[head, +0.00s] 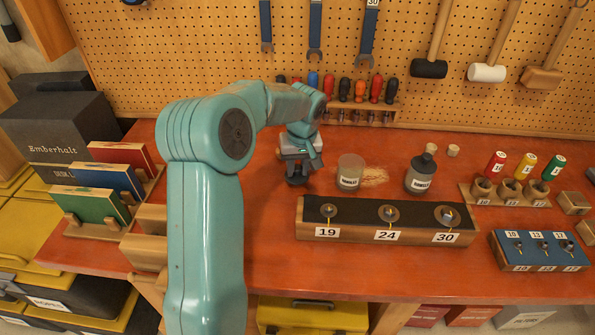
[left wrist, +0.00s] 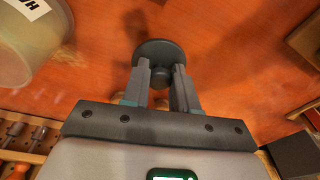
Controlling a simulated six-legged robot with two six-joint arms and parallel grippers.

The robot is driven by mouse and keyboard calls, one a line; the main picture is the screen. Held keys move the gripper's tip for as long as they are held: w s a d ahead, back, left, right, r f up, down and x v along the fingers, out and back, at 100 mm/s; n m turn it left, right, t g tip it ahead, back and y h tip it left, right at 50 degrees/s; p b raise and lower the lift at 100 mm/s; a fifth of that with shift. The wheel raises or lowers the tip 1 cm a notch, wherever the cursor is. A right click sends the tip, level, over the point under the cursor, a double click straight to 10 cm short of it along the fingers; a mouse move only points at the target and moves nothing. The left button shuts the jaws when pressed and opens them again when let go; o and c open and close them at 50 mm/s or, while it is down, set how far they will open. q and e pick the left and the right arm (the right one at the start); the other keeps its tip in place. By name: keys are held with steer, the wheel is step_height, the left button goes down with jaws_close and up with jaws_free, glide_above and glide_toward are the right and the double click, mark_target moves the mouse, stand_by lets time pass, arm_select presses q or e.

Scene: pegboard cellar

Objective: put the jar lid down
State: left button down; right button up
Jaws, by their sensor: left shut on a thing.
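My left gripper (head: 298,166) is over the red-orange bench, left of the open-looking glass jar (head: 349,174). In the left wrist view my left gripper (left wrist: 161,74) is shut on the knob of the jar lid (left wrist: 158,50), a dark grey disc. The lid shows in the head view as a dark shape (head: 297,180) low under the fingers. I cannot tell whether it touches the bench. Part of the labelled jar (left wrist: 30,42) shows at the upper left of the left wrist view. My right gripper is not in view.
A dark-topped wooden block (head: 367,211) marked 19, 24 and 30 stands in front. A grey bottle (head: 420,176) is farther right, past a pale dusty patch (head: 375,176). A screwdriver rack (head: 358,112) stands behind. Bare bench (head: 263,194) lies left of the gripper.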

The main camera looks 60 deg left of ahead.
mark_target(301, 179)
arm_select(q)
steer(key=shift+f, duration=0.85)
steer(key=shift+f, duration=0.25)
steer(key=c, duration=0.9)
jaws_free()
steer(key=shift+r, duration=0.35)
steer(key=r, duration=0.4)
steer(key=d+r, duration=0.1)
steer(key=r, duration=0.6)
steer(key=shift+d+r, duration=0.35)
steer(key=shift+d, duration=0.05)
steer(key=shift+s+f, duration=0.1)
